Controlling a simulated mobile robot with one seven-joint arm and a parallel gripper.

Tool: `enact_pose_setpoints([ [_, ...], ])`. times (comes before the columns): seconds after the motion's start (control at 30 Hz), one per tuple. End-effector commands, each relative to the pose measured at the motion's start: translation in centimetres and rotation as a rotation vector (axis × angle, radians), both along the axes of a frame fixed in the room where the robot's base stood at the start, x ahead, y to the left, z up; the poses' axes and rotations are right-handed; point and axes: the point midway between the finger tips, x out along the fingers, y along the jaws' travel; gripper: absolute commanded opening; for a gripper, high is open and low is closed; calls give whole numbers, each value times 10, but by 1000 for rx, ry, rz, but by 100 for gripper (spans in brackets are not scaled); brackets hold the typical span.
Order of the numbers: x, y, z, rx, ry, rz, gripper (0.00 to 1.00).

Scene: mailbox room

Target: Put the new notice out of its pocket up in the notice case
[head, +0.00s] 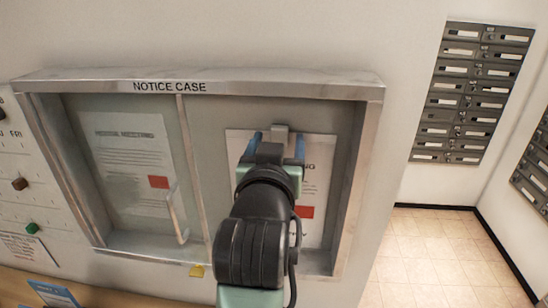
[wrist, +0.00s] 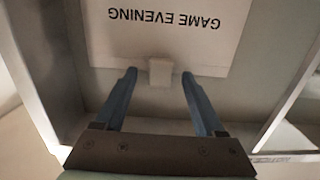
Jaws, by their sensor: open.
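The notice case (head: 150,86) is a metal-framed wall case. A pane with a handle (head: 176,216) covers its left half, and a notice with a red square (head: 125,150) shows behind it. The right half looks uncovered. A white notice (head: 318,178) is in it, partly hidden by my arm; in the wrist view this notice (wrist: 180,40) reads "GAME EVENING" upside down. A pale tab or clip (wrist: 160,72) sits at its top edge. My gripper (head: 276,143) is open in front of that edge. Its blue fingers, also in the wrist view (wrist: 158,82), lie either side of the tab, apart from it.
A board with coloured knobs (head: 20,184) is at the far left. A blue leaflet (head: 52,293) stands below it near a wooden edge. A yellow piece (head: 197,271) sits under the case's lower frame. Mailboxes (head: 470,95) are on the right wall; the tiled floor (head: 440,255) there is clear.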

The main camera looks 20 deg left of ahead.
Motion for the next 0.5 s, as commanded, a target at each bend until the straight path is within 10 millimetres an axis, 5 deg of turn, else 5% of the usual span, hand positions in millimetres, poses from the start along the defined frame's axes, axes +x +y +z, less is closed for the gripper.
enact_pose_setpoints([
  [0.5, -90, -26, 3, 2, -6, 0, 71],
])
